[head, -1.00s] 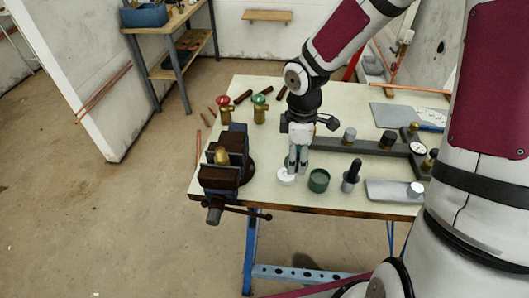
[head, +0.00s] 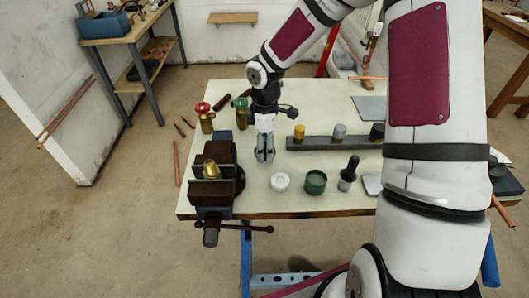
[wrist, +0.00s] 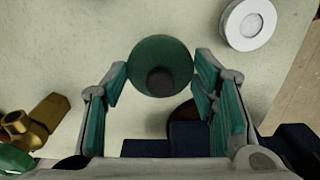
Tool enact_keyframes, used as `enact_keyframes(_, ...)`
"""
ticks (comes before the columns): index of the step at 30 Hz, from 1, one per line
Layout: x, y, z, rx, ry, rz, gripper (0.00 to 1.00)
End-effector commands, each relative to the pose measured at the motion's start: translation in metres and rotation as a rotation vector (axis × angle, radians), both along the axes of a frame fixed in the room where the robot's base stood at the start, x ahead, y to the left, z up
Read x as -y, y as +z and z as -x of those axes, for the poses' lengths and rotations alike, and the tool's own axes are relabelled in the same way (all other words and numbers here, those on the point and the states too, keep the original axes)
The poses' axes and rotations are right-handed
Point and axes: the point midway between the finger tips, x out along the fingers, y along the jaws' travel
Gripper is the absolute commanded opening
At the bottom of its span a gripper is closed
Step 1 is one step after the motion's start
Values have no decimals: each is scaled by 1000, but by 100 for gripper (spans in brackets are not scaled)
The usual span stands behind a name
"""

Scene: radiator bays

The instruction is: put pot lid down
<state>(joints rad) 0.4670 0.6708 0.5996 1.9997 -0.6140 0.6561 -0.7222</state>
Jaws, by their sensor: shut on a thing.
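The pot lid (wrist: 150,55) is a round dark-green disc with a darker round patch, held between my fingertips in the wrist view. My gripper (head: 264,158) points down with its teal-padded fingers spread to the lid's width and shut on it. In the head view it is over the bench, right of the vise, and the lid is hard to make out there. I cannot tell whether the lid touches the bench top. The green pot (head: 316,183) stands open to the right and in front of my gripper.
A white round tin (head: 280,182) stands beside the pot and shows in the wrist view (wrist: 248,24). The vise (head: 215,178) is close on the left. Brass valves (head: 207,122) stand behind it. A dark rail with caps (head: 335,142) lies to the right.

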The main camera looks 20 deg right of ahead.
Motion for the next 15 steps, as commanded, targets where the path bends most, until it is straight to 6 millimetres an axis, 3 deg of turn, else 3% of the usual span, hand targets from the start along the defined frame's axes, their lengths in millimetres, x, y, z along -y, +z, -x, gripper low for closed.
enact_keyframes(6, 0, -29, 1, -3, 1, 0, 29)
enact_keyframes(15, 0, -31, 0, -1, 1, 0, 29)
